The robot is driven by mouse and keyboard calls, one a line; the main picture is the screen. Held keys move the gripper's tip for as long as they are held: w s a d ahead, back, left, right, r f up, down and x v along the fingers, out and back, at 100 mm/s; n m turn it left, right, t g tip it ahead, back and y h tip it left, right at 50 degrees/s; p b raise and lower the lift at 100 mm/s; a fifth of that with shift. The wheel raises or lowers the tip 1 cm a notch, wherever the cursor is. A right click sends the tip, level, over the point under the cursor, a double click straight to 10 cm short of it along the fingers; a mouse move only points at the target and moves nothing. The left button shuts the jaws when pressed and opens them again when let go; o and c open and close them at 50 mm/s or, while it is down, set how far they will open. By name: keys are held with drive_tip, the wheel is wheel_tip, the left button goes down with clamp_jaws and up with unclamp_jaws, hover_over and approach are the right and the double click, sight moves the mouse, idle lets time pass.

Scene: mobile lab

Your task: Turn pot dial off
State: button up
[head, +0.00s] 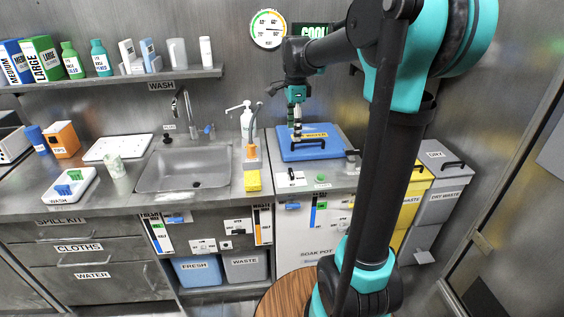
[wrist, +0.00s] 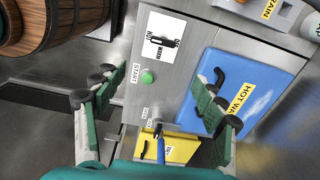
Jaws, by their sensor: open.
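In the wrist view the dial is beyond the fingertips, touched by neither. In the head view my gripper (head: 297,132) points down over the blue lid, partly covering it.
The blue lid (wrist: 262,70), marked hot water, has a black handle. A green start button (wrist: 147,77) is beside the dial. Yellow and grey bins (head: 440,180) are to the right.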

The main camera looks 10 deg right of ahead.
approach(291, 172)
wheel_tip(291, 172, down, 8)
drive_tip(key=shift+d+f, duration=0.1)
drive_tip(key=shift+f, duration=0.15)
idle(0.4)
drive_tip(key=shift+c, duration=0.5)
drive_tip(key=c, duration=1.1)
drive_tip(key=shift+o, duration=0.2)
